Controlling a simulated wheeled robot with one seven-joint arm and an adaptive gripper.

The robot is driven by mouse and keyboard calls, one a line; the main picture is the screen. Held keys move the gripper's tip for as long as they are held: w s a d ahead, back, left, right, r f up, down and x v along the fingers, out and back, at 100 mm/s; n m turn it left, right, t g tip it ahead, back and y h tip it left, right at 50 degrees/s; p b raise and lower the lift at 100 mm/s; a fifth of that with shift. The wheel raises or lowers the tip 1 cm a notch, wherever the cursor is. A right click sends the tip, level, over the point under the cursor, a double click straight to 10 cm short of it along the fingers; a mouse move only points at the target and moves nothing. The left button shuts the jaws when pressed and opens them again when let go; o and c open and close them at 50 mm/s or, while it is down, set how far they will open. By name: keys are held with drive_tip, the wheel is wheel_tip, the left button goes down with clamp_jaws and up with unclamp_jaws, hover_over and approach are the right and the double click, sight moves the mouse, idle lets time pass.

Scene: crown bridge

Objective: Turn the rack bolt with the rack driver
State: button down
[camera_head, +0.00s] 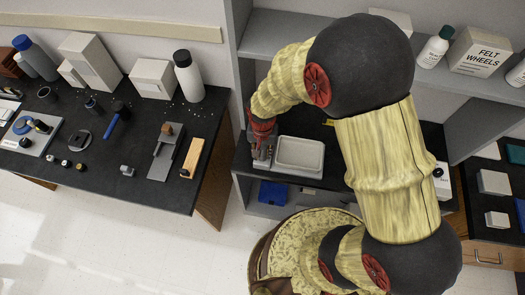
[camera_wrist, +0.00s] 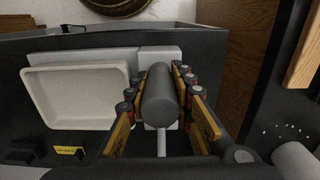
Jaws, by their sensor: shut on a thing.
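My gripper (camera_wrist: 162,112) is shut on the rack driver (camera_wrist: 160,95), whose thick dark grey handle lies between the two finger pads in the wrist view. A thin pale shaft (camera_wrist: 161,143) runs from the handle's lower end in that view. In the head view my gripper (camera_head: 262,150) is low over the shelf bench, just left of a white tray; the driver is hard to make out there. I cannot pick out the rack bolt in either view; the driver's tip and what it may touch are not clear.
The white tray (camera_head: 299,139) lies close beside my gripper; it also shows in the wrist view (camera_wrist: 36,95). A pale grey block (camera_wrist: 160,53) stands behind the driver. A yellow label (camera_wrist: 68,152) is at lower left. The side bench (camera_head: 140,190) holds tools and bottles.

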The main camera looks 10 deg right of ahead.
drive_tip(key=shift+m, duration=0.4)
drive_tip(key=m, duration=0.5)
drive_tip(key=shift+p, duration=0.3)
drive_tip(key=shift+m, duration=0.4)
drive_tip(key=m, duration=0.5)
drive_tip(key=shift+p, duration=0.3)
drive_tip(key=shift+w+r+n, duration=0.1)
drive_tip(key=shift+r+n, duration=0.05)
drive_tip(key=shift+n, duration=0.65)
